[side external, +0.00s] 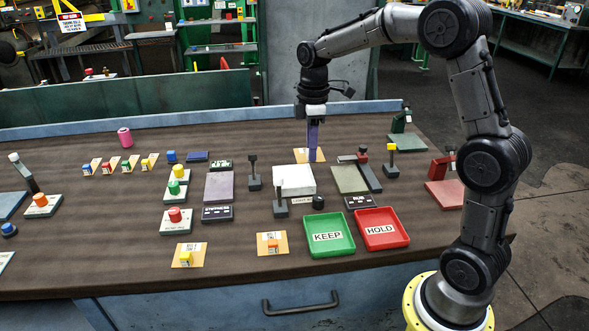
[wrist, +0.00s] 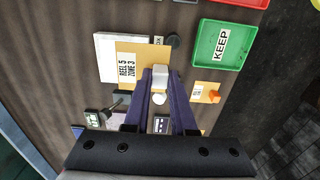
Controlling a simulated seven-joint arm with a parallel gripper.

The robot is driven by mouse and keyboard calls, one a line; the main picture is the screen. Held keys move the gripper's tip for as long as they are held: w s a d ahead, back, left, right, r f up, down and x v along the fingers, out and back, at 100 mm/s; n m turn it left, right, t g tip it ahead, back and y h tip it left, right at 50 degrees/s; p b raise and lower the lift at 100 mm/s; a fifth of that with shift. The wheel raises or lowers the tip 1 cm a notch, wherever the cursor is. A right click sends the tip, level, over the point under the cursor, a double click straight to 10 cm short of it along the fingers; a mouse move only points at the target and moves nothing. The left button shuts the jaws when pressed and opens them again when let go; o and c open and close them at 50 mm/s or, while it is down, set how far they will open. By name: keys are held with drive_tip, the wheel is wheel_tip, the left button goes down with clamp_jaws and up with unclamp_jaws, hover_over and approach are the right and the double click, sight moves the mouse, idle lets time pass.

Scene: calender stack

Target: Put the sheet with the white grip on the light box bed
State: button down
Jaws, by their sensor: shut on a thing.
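My gripper (side external: 313,150) points down behind the light box and is shut on the white grip (wrist: 160,78) of a tan sheet (side external: 309,155). In the wrist view the tan sheet (wrist: 148,52) shows a label reading "REEL 5 ZONE 3". The light box bed (side external: 294,181) is a white block in the middle of the table. In the wrist view the light box (wrist: 104,42) lies partly hidden under the sheet, which overlaps its right part in that picture. The sheet's exact height above the box or table is hard to tell.
A green KEEP tray (side external: 328,252) and a red HOLD tray (side external: 381,245) stand in front. Two sheets (side external: 180,261) (side external: 264,250) lie at the front edge.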

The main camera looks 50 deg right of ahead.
sight(295, 150)
drive_tip(key=w+f, duration=0.2)
drive_tip(key=w+d+f, duration=0.1)
drive_tip(key=w+f, duration=0.3)
drive_tip(key=shift+d+f, duration=0.1)
drive_tip(key=shift+d, duration=0.15)
drive_tip(key=shift+w+f, duration=0.1)
drive_tip(key=shift+f, duration=1.6)
drive_tip(key=shift+f, duration=0.2)
drive_tip(key=c, duration=0.7)
unclamp_jaws()
drive_tip(key=shift+c, duration=0.2)
drive_tip(key=shift+r, duration=0.15)
